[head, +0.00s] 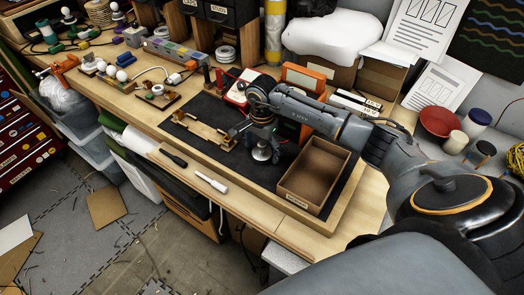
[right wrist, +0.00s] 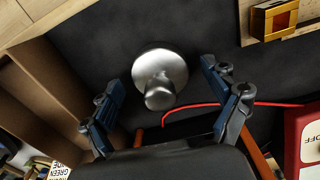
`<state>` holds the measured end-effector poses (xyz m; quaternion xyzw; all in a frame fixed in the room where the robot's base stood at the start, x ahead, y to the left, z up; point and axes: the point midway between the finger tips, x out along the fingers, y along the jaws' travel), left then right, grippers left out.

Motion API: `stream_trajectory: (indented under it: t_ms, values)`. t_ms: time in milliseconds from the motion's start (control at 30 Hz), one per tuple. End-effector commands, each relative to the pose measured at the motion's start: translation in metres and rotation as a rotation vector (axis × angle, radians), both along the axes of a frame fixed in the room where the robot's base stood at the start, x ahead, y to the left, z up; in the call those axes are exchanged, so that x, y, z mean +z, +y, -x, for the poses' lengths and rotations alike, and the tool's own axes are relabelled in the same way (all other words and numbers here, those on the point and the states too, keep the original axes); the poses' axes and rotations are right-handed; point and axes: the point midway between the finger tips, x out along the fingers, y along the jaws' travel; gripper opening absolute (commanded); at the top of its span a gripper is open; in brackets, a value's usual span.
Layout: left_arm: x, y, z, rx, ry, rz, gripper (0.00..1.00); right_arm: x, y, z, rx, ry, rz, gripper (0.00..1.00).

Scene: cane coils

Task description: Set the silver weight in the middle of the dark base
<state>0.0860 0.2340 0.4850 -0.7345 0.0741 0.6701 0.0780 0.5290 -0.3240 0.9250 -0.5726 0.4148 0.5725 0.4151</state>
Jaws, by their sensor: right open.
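The silver weight (head: 262,153), a round disc with a knob, stands on the dark mat (head: 281,172) on the workbench. It also shows in the right wrist view (right wrist: 160,78), between the spread fingers. My right gripper (head: 258,143) is open around the weight; in the right wrist view (right wrist: 162,84) a gap shows on each side of it. I cannot tell a dark base apart from the dark mat. My left gripper is not in view.
A wooden fixture (head: 203,131) lies on the mat left of my gripper. An open brown box (head: 315,174) stands close on the right. A red and white device (head: 237,93) with a red wire is behind. Two screwdriver-like tools (head: 211,182) lie at the bench's front edge.

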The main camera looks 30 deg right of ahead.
Motion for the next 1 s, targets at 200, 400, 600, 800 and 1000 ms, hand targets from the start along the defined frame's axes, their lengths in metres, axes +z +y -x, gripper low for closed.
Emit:
stream_trajectory:
  t_ms: [200,400,600,800,1000]
  values:
    - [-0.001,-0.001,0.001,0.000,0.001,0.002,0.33,0.000,0.000,0.000,0.000,0.000,0.000,0.63]
    - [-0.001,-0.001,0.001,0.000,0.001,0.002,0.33,0.000,0.000,0.000,-0.001,0.000,0.000,0.22]
    - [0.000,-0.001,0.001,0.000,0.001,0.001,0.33,0.001,0.000,-0.001,-0.001,-0.001,0.000,0.10]
    - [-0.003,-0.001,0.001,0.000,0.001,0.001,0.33,0.007,-0.001,-0.001,-0.001,-0.003,0.000,0.09]
    - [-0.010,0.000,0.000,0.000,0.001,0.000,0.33,0.033,-0.001,-0.002,0.001,-0.007,0.002,0.09]
